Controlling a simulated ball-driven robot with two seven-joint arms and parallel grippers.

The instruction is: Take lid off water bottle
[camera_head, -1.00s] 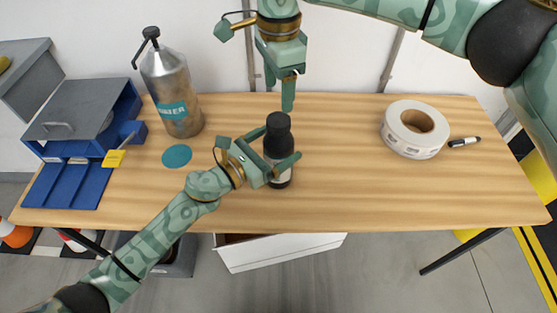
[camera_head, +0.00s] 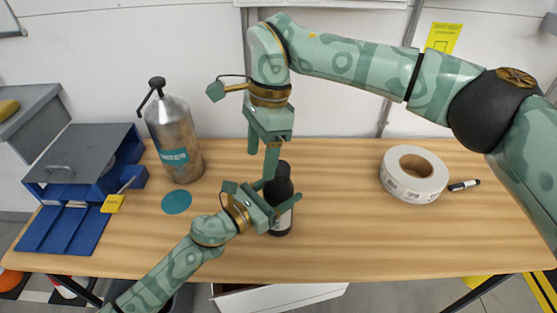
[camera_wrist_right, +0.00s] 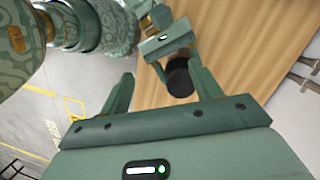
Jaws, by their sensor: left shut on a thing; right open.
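A dark bottle (camera_head: 281,218) with a black lid (camera_head: 283,170) and a pale label stands upright on the table. My left gripper (camera_head: 278,208) is shut around its body. My right gripper (camera_head: 270,170) is above and open, its fingers pointing down at the lid; one finger overlaps the lid's left side in the head view. In the right wrist view, the round black lid (camera_wrist_right: 180,80) lies between the spread fingers of my right gripper (camera_wrist_right: 163,88), nearer the right one. I cannot tell whether they touch it. My left gripper (camera_wrist_right: 170,42) also shows there, beside the bottle.
A steel bottle (camera_head: 174,135) with a teal label and black top stands left, near a teal disc (camera_head: 176,202). A blue organizer (camera_head: 80,190) is at the far left. A white tape roll (camera_head: 413,174) and a marker (camera_head: 464,185) lie right. The table (camera_head: 340,220) between is clear.

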